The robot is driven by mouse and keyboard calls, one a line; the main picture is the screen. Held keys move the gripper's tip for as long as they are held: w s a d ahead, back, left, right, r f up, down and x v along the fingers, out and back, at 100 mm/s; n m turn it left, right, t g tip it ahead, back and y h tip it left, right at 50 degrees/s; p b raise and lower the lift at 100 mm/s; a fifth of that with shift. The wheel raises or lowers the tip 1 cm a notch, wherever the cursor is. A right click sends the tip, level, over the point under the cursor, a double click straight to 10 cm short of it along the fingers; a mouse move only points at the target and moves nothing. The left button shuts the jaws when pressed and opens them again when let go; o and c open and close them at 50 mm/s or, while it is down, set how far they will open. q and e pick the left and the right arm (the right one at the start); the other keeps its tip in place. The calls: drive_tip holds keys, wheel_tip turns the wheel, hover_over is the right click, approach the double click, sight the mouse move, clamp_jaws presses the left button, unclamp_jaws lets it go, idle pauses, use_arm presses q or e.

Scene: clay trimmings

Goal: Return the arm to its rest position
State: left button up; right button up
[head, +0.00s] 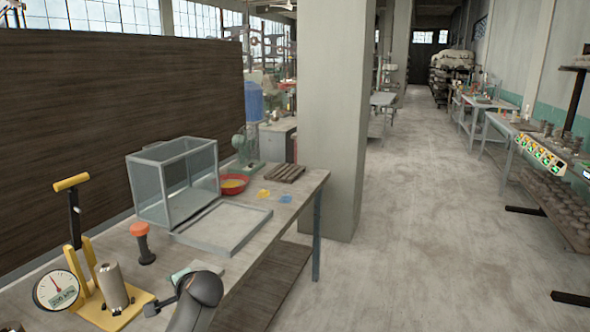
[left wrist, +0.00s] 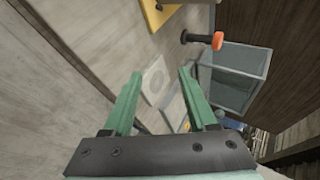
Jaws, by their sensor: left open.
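My left gripper (left wrist: 158,80) is open in the left wrist view, its two green fingers apart with nothing between them. My right gripper is in neither view.
A pillar (head: 335,120) stands behind.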

use_arm(q)
drive_tip(key=s+d+f+n+h, duration=0.1)
drive_tip(key=s+d+f+h, duration=0.2)
drive_tip(key=s+f, duration=0.55)
drive_tip(key=s+d+f+h, duration=0.2)
drive_tip(key=s+f, duration=0.3)
drive_tip(key=f, duration=0.6)
drive_tip(key=s+d+f+n+h, duration=0.2)
drive_tip(key=s, duration=0.9)
drive_tip(key=s+d+f+n+t+h, duration=0.1)
drive_tip(key=s+d+f+n+h, duration=0.1)
drive_tip(key=s, duration=0.9)
drive_tip(key=shift+d+f+n+h, duration=0.35)
drive_tip(key=shift+d+n+h, duration=0.15)
drive_tip(key=shift+d+n, duration=0.3)
